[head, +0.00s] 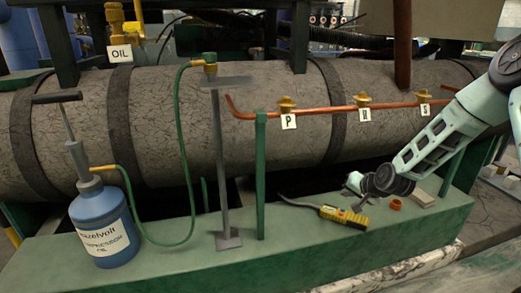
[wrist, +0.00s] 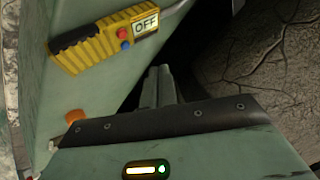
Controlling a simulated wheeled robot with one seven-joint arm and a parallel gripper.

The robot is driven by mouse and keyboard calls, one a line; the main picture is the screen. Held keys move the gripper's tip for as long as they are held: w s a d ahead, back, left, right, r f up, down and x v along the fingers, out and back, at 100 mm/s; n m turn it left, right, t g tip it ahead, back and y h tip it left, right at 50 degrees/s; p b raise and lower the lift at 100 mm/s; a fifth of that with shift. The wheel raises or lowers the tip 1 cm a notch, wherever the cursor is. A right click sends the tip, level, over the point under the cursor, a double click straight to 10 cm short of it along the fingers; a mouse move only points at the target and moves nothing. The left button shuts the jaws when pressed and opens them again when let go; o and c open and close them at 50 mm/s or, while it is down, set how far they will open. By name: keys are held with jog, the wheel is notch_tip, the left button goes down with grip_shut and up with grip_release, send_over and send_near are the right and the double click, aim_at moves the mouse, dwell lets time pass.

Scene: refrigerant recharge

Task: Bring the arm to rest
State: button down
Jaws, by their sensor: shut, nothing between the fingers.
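My gripper (head: 354,183) is at the right in the head view, at the end of my pale green arm. It is low over the green ledge (head: 300,238), above and just behind a yellow handheld detector (head: 343,215). In the wrist view the fingers (wrist: 160,84) are together with nothing between them. The detector (wrist: 100,42) lies to their upper left, apart from them, and its display reads OFF.
An orange ring (head: 396,204) and a beige block (head: 423,199) lie on the ledge near my arm. A copper pipe (head: 330,110) with valves tagged P, H and S runs above. A blue oil pump bottle (head: 103,232), green hose (head: 185,150) and metal stand (head: 222,160) are left.

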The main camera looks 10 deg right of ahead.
jog(key=s+a+r+n+g+y, duration=0.1)
jog(key=s+a+r+n+g, duration=0.2)
jog(key=a, duration=0.5)
jog(key=s+a+r+n+g, duration=0.1)
jog(key=s+a+r+n, duration=0.15)
jog(key=s+a, duration=0.4)
jog(key=s+a+r+n+g+y, duration=0.1)
jog(key=s+a+r+n, duration=0.25)
jog(key=a, duration=0.55)
jog(key=s+a+r+n+g+h, duration=0.1)
jog(key=s+a+r+n+g, duration=0.2)
jog(key=s, duration=0.9)
jog(key=s+a+r+n+g+h, duration=0.1)
jog(key=s+a+r+n, duration=0.3)
jog(key=s, duration=0.8)
notch_tip(320, 180, up, 34)
jog(key=s+d+m+p, duration=0.1)
jog(key=p, duration=3.2)
jog(key=shift+d+r+h+p, duration=0.2)
jog(key=shift+d+h+p, duration=0.1)
jog(key=shift+p, duration=0.05)
jog(key=shift+d, duration=0.15)
